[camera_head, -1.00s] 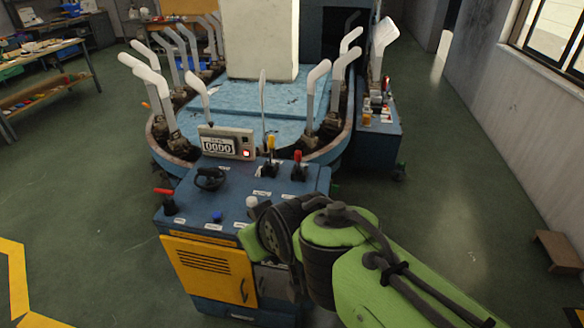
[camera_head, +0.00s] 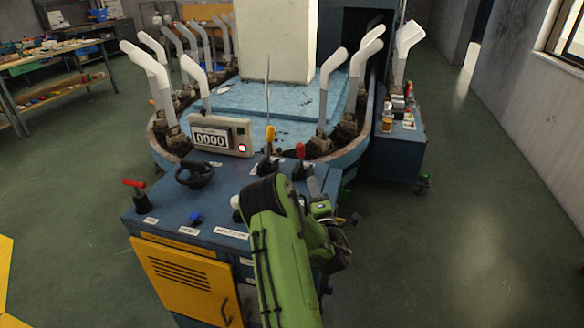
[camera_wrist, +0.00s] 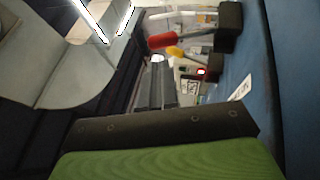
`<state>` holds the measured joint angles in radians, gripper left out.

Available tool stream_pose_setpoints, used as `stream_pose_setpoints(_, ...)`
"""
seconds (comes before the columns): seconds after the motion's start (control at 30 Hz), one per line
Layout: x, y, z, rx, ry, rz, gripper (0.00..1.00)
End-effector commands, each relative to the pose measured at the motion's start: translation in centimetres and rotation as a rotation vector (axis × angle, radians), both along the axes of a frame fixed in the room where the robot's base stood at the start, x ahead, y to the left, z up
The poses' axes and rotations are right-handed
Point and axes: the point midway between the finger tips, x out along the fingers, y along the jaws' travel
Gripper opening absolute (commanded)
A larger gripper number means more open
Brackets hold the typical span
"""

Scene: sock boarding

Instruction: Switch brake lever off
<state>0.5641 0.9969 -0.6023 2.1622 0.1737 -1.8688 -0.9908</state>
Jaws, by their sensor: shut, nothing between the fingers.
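In the wrist view, a red handle (camera_wrist: 166,40) and a yellow handle (camera_wrist: 176,51) lie beyond my gripper (camera_wrist: 157,68). My gripper is shut and empty, apart from both handles. In the head view my arm mostly hides it, over the console's right side.
A counter display (camera_head: 222,136) with a red button stands at the console's back. Behind it, several white sock forms (camera_head: 330,82) ring the blue machine bed. A side cabinet (camera_head: 400,155) stands at right. The floor farther right is clear.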

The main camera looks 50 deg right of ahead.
Motion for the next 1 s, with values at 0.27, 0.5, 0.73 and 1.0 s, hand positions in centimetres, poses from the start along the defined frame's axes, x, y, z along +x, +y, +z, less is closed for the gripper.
stream_pose_setpoints(0.27,-0.3,0.2,-0.5,-0.042,0.014,0.015,0.0)
stream_pose_setpoints(0.5,0.5,-0.3,-0.1,-0.041,0.011,0.018,0.0)
stream_pose_setpoints(0.73,4.1,-3.0,1.3,-0.041,0.012,0.019,0.0)
stream_pose_setpoints(1.0,7.0,-5.4,2.5,-0.039,0.011,0.016,0.0)
